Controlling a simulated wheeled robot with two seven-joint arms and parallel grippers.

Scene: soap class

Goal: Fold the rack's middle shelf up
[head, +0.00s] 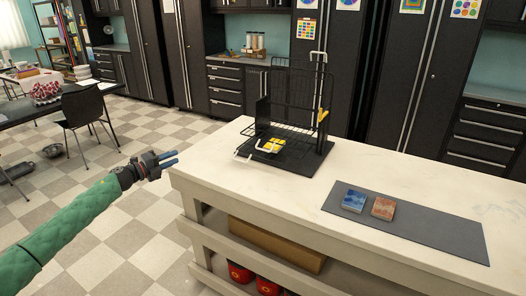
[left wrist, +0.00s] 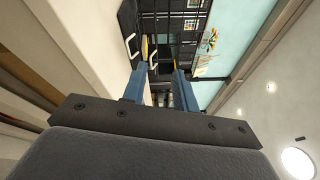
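The black metal rack (head: 325,110) stands on the white counter, with wire shelves and white handles. A wire shelf at mid-height, apparently the middle shelf (head: 285,131), lies about flat and sticks out to the left. A wire panel above it (head: 290,90) looks upright. A yellow item (head: 270,146) sits low in the rack. My left gripper (head: 172,158) is left of the counter's corner, apart from the rack, with its blue fingers spread and empty. In the left wrist view the fingers (left wrist: 160,88) point toward the rack (left wrist: 168,22), partly hiding it. My right gripper is out of view.
A dark mat (head: 420,232) with a blue block (head: 354,201) and a reddish-brown block (head: 383,208) lies at the counter's right. A cardboard box (head: 275,243) and red containers (head: 268,286) sit below. The counter (head: 225,150) is bare around the rack's left side.

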